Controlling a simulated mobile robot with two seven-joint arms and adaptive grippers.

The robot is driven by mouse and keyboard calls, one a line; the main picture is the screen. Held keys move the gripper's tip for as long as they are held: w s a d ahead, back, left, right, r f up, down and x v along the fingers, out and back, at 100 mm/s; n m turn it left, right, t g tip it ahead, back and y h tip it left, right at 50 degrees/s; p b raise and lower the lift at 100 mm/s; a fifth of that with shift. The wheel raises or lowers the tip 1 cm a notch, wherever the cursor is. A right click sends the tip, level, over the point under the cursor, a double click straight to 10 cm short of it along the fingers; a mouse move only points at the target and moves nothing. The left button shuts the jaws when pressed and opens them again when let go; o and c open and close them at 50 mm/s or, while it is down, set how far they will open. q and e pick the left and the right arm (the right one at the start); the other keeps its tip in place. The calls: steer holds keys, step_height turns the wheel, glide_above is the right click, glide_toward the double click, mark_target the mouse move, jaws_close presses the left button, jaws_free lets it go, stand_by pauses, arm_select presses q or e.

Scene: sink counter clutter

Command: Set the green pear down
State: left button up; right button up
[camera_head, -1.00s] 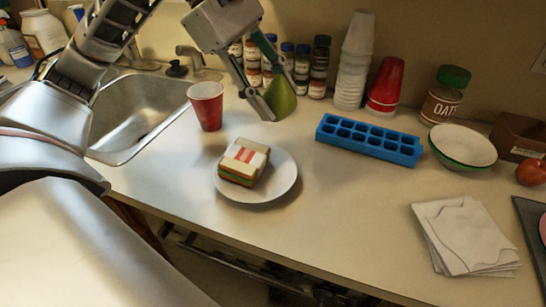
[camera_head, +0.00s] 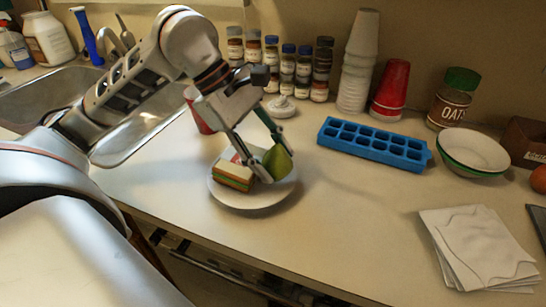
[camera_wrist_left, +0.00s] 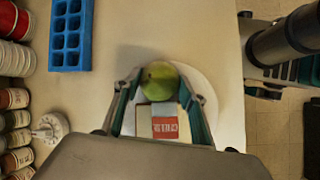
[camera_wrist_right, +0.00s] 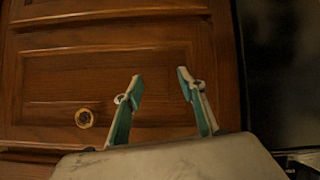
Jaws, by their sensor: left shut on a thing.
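The green pear (camera_head: 279,162) is in my left gripper (camera_head: 272,164), low over the right part of the white plate (camera_head: 254,204). In the left wrist view the pear (camera_wrist_left: 160,80) sits between the two fingers (camera_wrist_left: 158,90). A sandwich (camera_head: 232,174) lies on the plate, just left of the pear and partly hidden by the gripper. Whether the pear touches the plate I cannot tell. My right gripper (camera_wrist_right: 159,80) is open and empty in the right wrist view, in front of wooden drawers.
A red cup (camera_head: 198,115) stands behind the arm near the sink (camera_head: 40,105). A blue ice tray (camera_head: 372,143) lies right of the plate, with napkins (camera_head: 478,245) and a bowl (camera_head: 472,149) farther right. The counter front right of the plate is clear.

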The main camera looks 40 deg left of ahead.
steer(key=shift+s, duration=0.15)
arm_select(q)
steer(key=shift+f, duration=0.25)
steer(key=o, duration=1.2)
arm_select(e)
steer(key=shift+s+f, duration=0.15)
steer(key=shift+f, duration=0.2)
arm_select(q)
steer(key=shift+r, duration=0.55)
steer(key=p+v, duration=0.1)
steer(key=v, duration=1)
steer(key=shift+s+a+r, duration=0.15)
steer(key=shift+a+r, duration=0.05)
steer(key=shift+a, duration=0.1)
arm_select(e)
steer(key=shift+s+a+r, duration=0.2)
steer(key=shift+s+r, duration=0.05)
steer(key=shift+r, duration=0.35)
